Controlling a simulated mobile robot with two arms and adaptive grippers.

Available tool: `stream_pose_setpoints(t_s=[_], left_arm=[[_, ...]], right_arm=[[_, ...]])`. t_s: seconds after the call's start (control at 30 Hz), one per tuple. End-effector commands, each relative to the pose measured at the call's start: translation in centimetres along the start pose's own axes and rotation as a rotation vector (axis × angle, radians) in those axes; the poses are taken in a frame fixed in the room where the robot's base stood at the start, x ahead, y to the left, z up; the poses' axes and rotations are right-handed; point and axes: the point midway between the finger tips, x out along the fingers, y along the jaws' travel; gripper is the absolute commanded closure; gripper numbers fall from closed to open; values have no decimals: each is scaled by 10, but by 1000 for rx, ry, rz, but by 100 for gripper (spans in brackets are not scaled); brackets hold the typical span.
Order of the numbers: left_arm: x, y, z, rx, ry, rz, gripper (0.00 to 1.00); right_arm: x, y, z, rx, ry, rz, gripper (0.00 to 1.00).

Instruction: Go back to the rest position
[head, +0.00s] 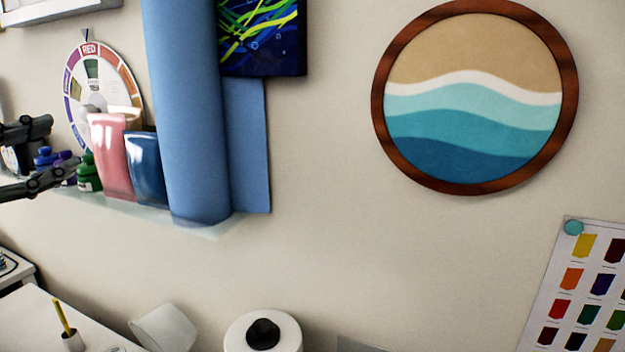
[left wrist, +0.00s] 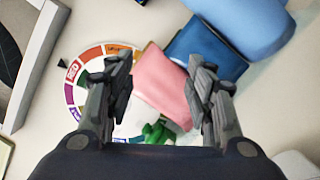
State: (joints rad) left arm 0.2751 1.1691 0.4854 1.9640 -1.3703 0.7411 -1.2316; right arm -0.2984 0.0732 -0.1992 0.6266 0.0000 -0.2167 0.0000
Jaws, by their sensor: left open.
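My left gripper (head: 50,158) comes in from the left edge of the head view, beside the wall shelf. It is open, with nothing between its fingers. In the left wrist view the two fingers of this gripper (left wrist: 165,95) are spread apart, with a pink container (left wrist: 162,84) and a green bottle (left wrist: 155,131) beyond them. In the head view the pink container (head: 112,160) stands right of the fingertips, next to a dark blue container (head: 146,170). My right gripper is in neither view.
A glass shelf (head: 200,229) holds small bottles, the containers and a tall blue roll (head: 187,110). A color wheel (head: 131,82) stands behind them. A round wave picture (head: 475,97) hangs right. Below are a white table (head: 28,325) and a white roll (head: 285,335).

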Motion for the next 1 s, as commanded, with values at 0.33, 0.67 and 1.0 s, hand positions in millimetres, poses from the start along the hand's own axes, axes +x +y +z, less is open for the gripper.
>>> stream_pose_setpoints(t_s=[0.33,0.67,1.0], left_arm=[[18,-44,1,-577,-228,143,51],[-4,-116,-84,-1668,-387,550,51],[-76,-319,-188,-2637,-198,1322,51]], right_arm=[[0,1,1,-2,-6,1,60],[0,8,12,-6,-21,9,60],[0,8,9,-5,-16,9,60]])
